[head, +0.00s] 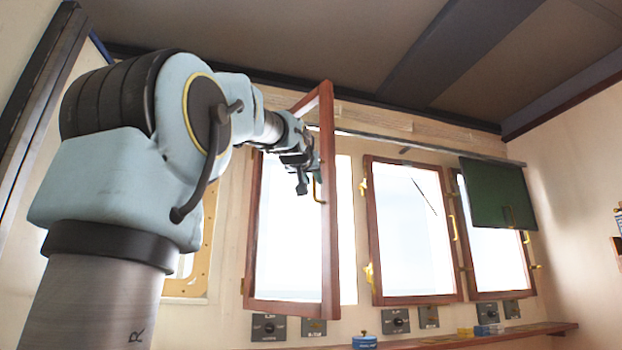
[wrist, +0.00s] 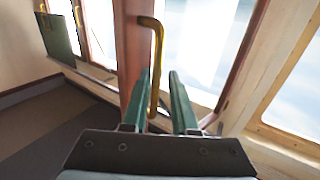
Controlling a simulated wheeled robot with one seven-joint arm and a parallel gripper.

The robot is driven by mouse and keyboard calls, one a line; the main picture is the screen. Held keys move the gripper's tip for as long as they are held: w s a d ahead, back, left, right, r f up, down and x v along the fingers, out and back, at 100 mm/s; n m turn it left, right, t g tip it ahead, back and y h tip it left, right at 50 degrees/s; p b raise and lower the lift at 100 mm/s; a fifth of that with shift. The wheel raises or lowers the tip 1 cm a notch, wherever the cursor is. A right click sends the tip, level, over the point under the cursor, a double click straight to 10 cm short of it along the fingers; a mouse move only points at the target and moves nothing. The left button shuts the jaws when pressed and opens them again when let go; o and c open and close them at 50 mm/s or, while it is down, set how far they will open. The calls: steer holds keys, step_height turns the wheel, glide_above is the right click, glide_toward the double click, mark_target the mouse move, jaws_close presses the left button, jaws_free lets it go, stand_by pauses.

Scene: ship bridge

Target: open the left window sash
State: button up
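The left window sash (head: 328,210) has a reddish-brown wooden frame and stands swung out from the wall into the room. Its brass handle (head: 317,188) is on the frame's edge, near my gripper (head: 303,172). In the wrist view, the brass handle (wrist: 155,60) shows against the brown sash frame (wrist: 131,50). My gripper (wrist: 160,78) has its two green fingers apart there, with the lower part of the handle showing between them. A gap shows to the right of the handle. I cannot tell whether either finger touches it.
Two more brown-framed windows, the middle one (head: 372,230) and the right one (head: 460,235), are to the right. A green panel (head: 495,195) hangs before the right one. Below runs a shelf (head: 480,337) with a blue pot (head: 364,342) and small items.

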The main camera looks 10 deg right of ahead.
steer(key=shift+a, duration=0.1)
steer(key=b+v, duration=0.3)
steer(key=v, duration=0.7)
steer(key=shift+s, duration=0.35)
steer(key=shift+a+r, duration=0.1)
steer(key=w+d+f+g+y, duration=0.1)
steer(key=w+f+g, duration=0.15)
steer(key=f, duration=0.65)
steer(key=w+f+g+y, duration=0.1)
steer(key=w+f, duration=0.3)
steer(key=f, duration=0.5)
steer(key=a+f+g+y, duration=0.25)
steer(key=f+g, duration=0.25)
steer(key=f, duration=1.8)
steer(key=s+a+f+n+g, duration=0.1)
steer(key=s+a+f+g, duration=0.35)
steer(key=s+f, duration=0.85)
steer(key=s+a+f+n+g, duration=0.25)
steer(key=s+a+f, duration=0.4)
steer(key=f, duration=0.95)
step_height(320, 180, up, 22)
steer(key=d+m+p, duration=0.1)
steer(key=p, duration=2.1)
steer(key=shift+s+d+f+y, duration=0.15)
steer(key=shift+s+d+y, duration=0.05)
steer(key=shift+s+y, duration=0.3)
